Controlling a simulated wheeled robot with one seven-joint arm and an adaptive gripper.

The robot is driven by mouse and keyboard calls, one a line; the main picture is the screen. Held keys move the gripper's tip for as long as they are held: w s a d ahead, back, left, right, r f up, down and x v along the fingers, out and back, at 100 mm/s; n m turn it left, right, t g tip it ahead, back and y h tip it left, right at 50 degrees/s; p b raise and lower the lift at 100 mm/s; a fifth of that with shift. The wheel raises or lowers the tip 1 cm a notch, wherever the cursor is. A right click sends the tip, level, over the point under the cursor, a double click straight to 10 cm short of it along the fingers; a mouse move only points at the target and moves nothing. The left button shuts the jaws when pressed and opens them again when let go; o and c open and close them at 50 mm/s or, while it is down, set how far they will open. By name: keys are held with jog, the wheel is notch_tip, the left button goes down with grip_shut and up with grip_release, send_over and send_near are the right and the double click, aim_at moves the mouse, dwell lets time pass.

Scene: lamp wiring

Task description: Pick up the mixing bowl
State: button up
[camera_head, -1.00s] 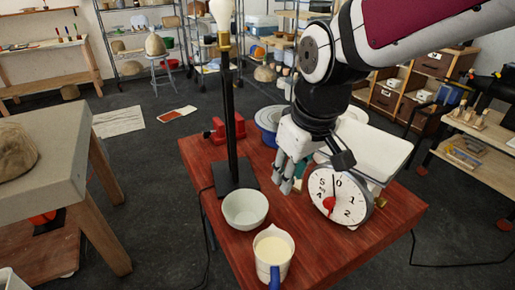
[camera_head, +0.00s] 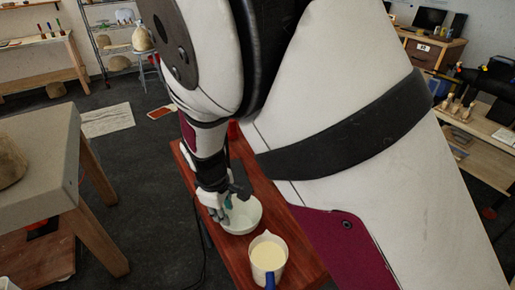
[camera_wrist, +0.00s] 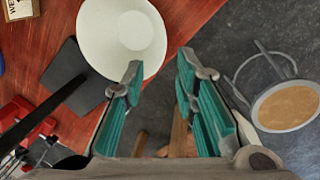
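The mixing bowl (camera_head: 245,217) is pale and round and stands upright on the red wooden table (camera_head: 245,268). It shows from above in the wrist view (camera_wrist: 120,35). My gripper (camera_head: 221,206) points down at the bowl's left rim in the head view. In the wrist view my gripper (camera_wrist: 160,60) is open, with teal finger pads apart and nothing between them. One fingertip overlaps the bowl's rim in that view, and the other is outside the bowl. I cannot tell whether the fingertip touches it.
A measuring jug (camera_head: 268,253) with cream-coloured contents and a blue handle stands close in front of the bowl. The black lamp base (camera_wrist: 75,75) is beside the bowl. A red object (camera_wrist: 22,118) is beyond the lamp pole. My arm hides much of the table.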

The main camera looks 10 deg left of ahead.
jog(key=shift+w+d+f+p, duration=0.1)
jog(key=shift+w+f+p, duration=0.15)
jog(key=shift+f, duration=1.5)
jog(key=shift+w+d+f+p, duration=0.1)
jog(key=shift+w+f+p, duration=0.1)
jog(key=shift+f, duration=1.6)
jog(key=shift+w+f+p, duration=0.15)
jog(key=shift+w+f, duration=0.1)
jog(key=shift+f, duration=1.5)
grip_shut()
